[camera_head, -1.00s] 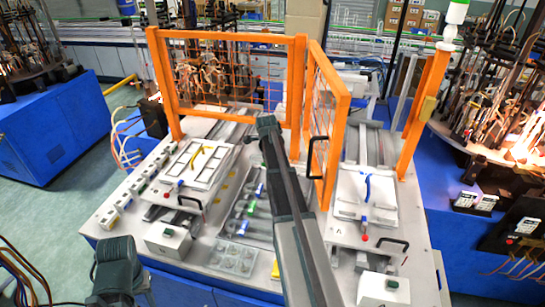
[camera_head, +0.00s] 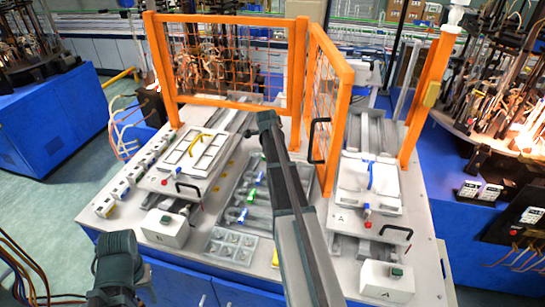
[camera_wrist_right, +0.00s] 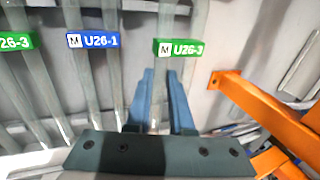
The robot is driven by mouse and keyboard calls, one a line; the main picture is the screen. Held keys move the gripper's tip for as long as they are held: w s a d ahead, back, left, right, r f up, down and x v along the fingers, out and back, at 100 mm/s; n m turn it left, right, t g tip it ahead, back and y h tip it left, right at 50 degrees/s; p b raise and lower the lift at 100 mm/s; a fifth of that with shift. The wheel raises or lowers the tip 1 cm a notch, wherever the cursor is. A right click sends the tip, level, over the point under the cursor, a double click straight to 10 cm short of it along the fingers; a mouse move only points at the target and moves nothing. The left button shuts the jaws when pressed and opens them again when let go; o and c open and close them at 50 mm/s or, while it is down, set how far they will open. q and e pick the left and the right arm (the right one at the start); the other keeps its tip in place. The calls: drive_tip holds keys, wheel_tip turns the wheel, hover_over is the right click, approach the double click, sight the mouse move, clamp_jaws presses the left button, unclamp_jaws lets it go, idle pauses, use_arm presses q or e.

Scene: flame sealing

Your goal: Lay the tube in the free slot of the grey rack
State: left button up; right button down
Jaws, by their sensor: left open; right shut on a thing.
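The grey rack (camera_head: 262,222) lies in the middle of the table, partly behind my right arm. In the right wrist view its ribbed surface (camera_wrist_right: 42,90) fills the left side, with clear tubes tagged in green (camera_wrist_right: 15,42) and blue (camera_wrist_right: 93,41). My right gripper (camera_wrist_right: 160,73) is shut on a clear tube with a green U26-3 tag (camera_wrist_right: 179,47), over the rack's right part. I cannot tell whether this tube touches the rack, and no free slot shows clearly. My left gripper (camera_head: 143,279) is open and empty at the lower left, off the table.
An orange mesh guard (camera_head: 228,17) stands behind the rack, with an orange-framed door (camera_head: 334,150) to the right. A left fixture holds a yellow piece (camera_head: 194,144), a right one a blue piece (camera_head: 371,176).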

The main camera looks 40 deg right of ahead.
drive_tip(key=shift+f+b, duration=1.5)
drive_tip(key=shift+f, duration=0.45)
drive_tip(key=c, duration=0.7)
unclamp_jaws()
drive_tip(key=p+v, duration=1.2)
drive_tip(key=v, duration=0.2)
drive_tip(key=shift+p, duration=0.4)
drive_tip(key=shift+f, duration=0.1)
